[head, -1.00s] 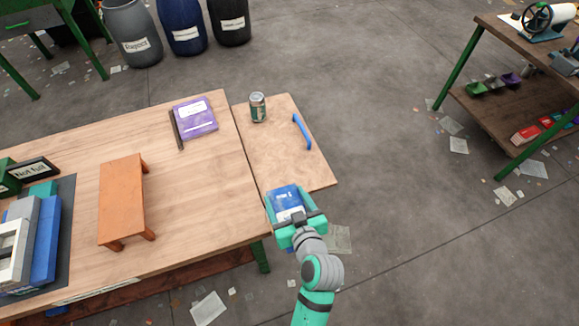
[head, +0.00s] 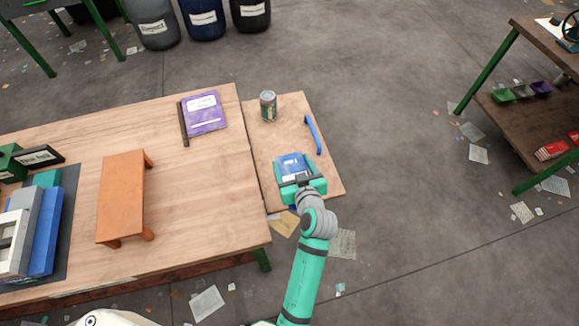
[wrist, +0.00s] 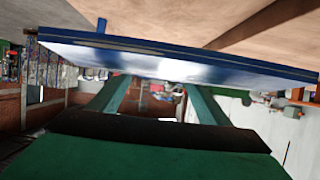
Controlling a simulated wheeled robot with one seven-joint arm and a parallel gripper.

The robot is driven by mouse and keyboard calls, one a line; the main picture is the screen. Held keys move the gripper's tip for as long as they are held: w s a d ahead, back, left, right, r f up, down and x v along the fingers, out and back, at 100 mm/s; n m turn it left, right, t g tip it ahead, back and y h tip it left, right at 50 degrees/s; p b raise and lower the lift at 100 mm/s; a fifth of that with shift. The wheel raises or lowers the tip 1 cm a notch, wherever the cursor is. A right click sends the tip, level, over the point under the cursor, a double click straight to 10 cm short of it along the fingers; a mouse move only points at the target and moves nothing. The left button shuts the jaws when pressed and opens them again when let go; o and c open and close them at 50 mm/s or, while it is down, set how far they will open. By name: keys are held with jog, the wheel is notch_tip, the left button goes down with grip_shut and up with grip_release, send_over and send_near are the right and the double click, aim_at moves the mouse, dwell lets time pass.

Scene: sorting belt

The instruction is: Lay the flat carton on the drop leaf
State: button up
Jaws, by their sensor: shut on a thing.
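The flat carton (head: 292,166) is blue with a white label and is held level in my gripper (head: 301,180). The gripper is shut on its near edge. In the head view the carton is over the near part of the drop leaf (head: 270,148), a light wooden panel at the right end of the table. In the wrist view the carton (wrist: 170,60) shows as a thin blue slab across the picture, with wood behind it. I cannot tell whether the carton touches the leaf.
A can (head: 268,106) stands at the leaf's far end, and a blue bar (head: 312,135) lies along its right side. A purple book (head: 204,114) and an orange stand (head: 122,197) are on the table (head: 190,190). The leaf's left middle is clear.

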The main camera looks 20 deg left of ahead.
jog(key=w+f, duration=0.1)
jog(key=w+a+f, duration=0.1)
jog(key=f, duration=0.1)
jog(key=w+a+f, duration=0.1)
jog(key=w+f, duration=0.1)
jog(key=shift+f, duration=1.85)
jog(key=o, duration=1)
jog(key=shift+a+f, duration=0.1)
